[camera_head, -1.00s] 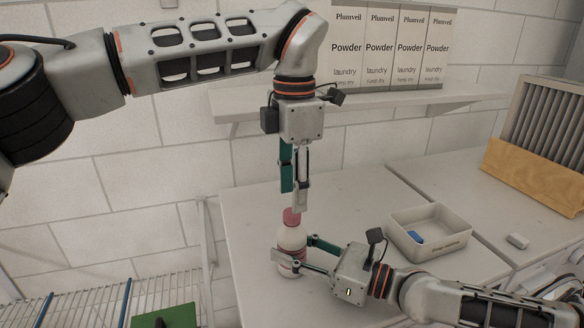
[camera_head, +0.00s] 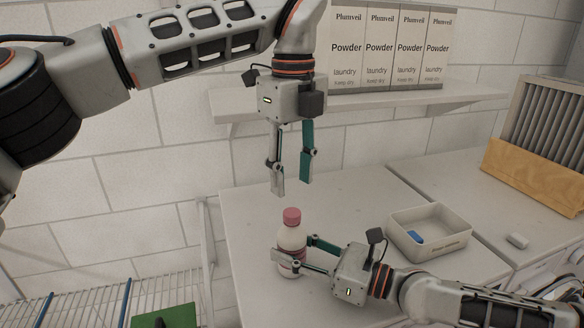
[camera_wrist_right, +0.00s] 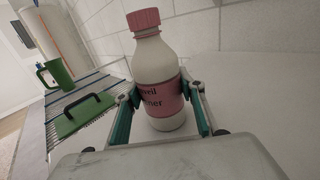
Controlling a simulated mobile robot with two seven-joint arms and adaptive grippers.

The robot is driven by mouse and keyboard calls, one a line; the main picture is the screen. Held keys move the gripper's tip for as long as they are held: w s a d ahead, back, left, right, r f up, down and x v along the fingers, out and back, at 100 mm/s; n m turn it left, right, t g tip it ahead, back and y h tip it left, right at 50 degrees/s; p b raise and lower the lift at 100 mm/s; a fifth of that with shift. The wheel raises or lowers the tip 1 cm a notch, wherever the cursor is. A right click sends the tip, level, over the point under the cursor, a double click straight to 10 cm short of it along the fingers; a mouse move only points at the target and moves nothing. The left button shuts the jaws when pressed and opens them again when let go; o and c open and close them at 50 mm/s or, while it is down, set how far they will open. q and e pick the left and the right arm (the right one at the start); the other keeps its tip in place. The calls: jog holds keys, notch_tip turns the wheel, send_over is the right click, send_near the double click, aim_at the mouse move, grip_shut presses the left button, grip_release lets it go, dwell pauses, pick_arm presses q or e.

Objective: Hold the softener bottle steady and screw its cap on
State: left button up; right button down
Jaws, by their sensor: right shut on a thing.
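The softener bottle (camera_head: 291,238) is white with a pink label and stands upright on the white worktop. Its pink cap (camera_head: 292,216) sits on top of the neck; I cannot tell how tight it is. In the right wrist view the bottle (camera_wrist_right: 155,65) stands between my fingers with the cap (camera_wrist_right: 144,20) on it. My right gripper (camera_head: 291,257) is shut on the bottle's body from the right, around the label. My left gripper (camera_head: 292,188) points straight down above the cap, fingers apart, empty and clear of the cap.
An open bin (camera_head: 428,250) with a blue item (camera_head: 416,237) stands right of the bottle, near a small white block (camera_head: 517,241). Powder boxes (camera_head: 392,50) stand on a wall shelf (camera_head: 365,103) behind. A wire rack (camera_head: 85,303) with a green item (camera_head: 165,317) lies at lower left.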

aim_at(292, 212)
pick_arm(q)
jog(key=n, duration=0.3)
jog(key=shift+r+n, duration=0.25)
jog(key=shift+n, duration=0.15)
jog(key=n, duration=0.5)
jog(key=shift+r, duration=0.25)
jog(key=shift+f, duration=4)
grip_shut()
